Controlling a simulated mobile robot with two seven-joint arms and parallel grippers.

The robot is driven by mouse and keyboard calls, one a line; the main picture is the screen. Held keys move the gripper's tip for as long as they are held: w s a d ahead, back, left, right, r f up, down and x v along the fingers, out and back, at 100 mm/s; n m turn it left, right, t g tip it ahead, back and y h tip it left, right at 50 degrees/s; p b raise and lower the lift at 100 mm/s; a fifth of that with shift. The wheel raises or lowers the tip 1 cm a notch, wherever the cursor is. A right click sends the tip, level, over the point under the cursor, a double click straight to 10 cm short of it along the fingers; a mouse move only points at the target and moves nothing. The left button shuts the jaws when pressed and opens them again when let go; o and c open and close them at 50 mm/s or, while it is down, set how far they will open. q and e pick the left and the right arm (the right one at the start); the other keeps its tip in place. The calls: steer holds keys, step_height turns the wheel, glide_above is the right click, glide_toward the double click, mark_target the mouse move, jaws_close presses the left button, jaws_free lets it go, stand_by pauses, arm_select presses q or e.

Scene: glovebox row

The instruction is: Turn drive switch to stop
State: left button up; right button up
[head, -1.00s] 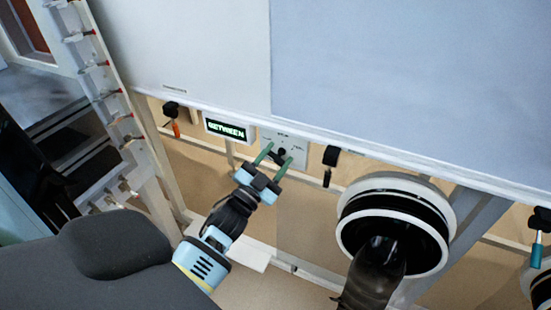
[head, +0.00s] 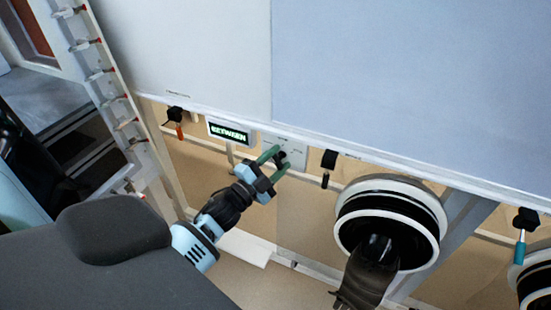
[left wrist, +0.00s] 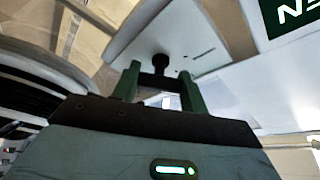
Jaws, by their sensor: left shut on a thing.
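The drive switch is a small black knob (head: 283,155) on a pale plate (head: 297,150) under the front edge of the white cabinet. My left gripper (head: 281,157) reaches it from the lower left, its green fingers on either side of the knob, shut on it. In the left wrist view the black knob (left wrist: 160,61) stands at the fingertips, in front of the pale plate (left wrist: 185,35). Small printing on the plate is unreadable. My right gripper is not in view.
A display (head: 229,132) with green, blurred letters sits left of the plate. Black clamps hang along the edge: one with an orange handle (head: 179,131), one black (head: 328,162), one teal (head: 520,248). A round glove port (head: 390,197) with a dark sleeve lies to the right.

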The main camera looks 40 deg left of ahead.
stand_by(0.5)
arm_select(q)
steer(key=o, duration=1)
steer(key=shift+v, duration=3.95)
